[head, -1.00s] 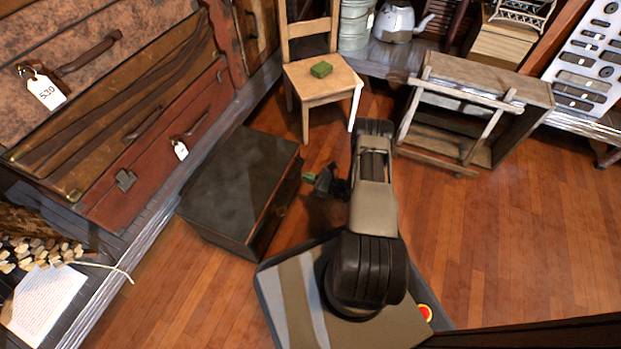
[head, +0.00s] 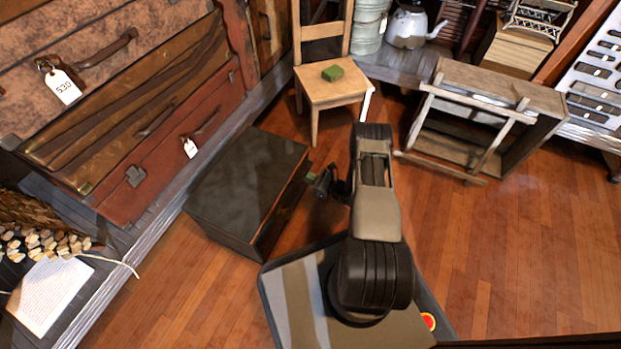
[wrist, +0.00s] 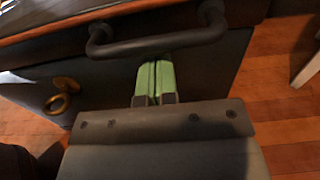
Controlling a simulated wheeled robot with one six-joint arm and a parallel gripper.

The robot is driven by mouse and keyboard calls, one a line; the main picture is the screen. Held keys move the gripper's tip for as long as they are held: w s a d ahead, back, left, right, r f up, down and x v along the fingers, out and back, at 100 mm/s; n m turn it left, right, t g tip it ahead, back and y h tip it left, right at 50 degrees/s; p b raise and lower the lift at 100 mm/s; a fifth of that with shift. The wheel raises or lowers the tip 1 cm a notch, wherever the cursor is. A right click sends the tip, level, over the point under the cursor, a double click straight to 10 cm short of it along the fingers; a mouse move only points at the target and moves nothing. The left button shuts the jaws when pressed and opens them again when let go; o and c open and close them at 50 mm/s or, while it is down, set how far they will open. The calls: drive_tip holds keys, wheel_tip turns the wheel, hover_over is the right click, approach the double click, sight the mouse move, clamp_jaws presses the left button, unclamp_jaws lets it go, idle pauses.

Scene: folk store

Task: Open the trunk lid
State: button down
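The trunk (head: 245,185) is a dark, flat-topped box on the wood floor, left of my arm in the head view. Its lid is down. The wrist view shows the lid's brown edge (wrist: 45,28) and a black bar handle (wrist: 160,42) at the top. A brass ring (wrist: 62,95) is on the front panel to the left. My gripper (wrist: 155,66) has its green fingers pressed side by side with nothing between them. The fingertips are just under the handle bar; I cannot tell whether they touch it. In the head view my gripper (head: 312,178) is at the trunk's front side, partly hidden by my arm.
A wooden chair (head: 330,88) with a green block (head: 332,73) on it stands behind the trunk. A wooden frame crate (head: 520,95) is at the back right. Suitcases (head: 150,130) line a raised platform at left. The floor at right is clear.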

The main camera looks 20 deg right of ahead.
sight(298, 165)
drive_tip(key=shift+x, duration=0.95)
drive_tip(key=shift+s+d, duration=0.25)
drive_tip(key=shift+s, duration=0.05)
drive_tip(key=shift+r, duration=0.1)
drive_tip(key=shift+r+p, duration=1)
drive_tip(key=shift+r, duration=0.25)
drive_tip(key=shift+w+r+p, duration=0.1)
drive_tip(key=shift+r+p, duration=0.8)
drive_tip(key=shift+r, duration=0.4)
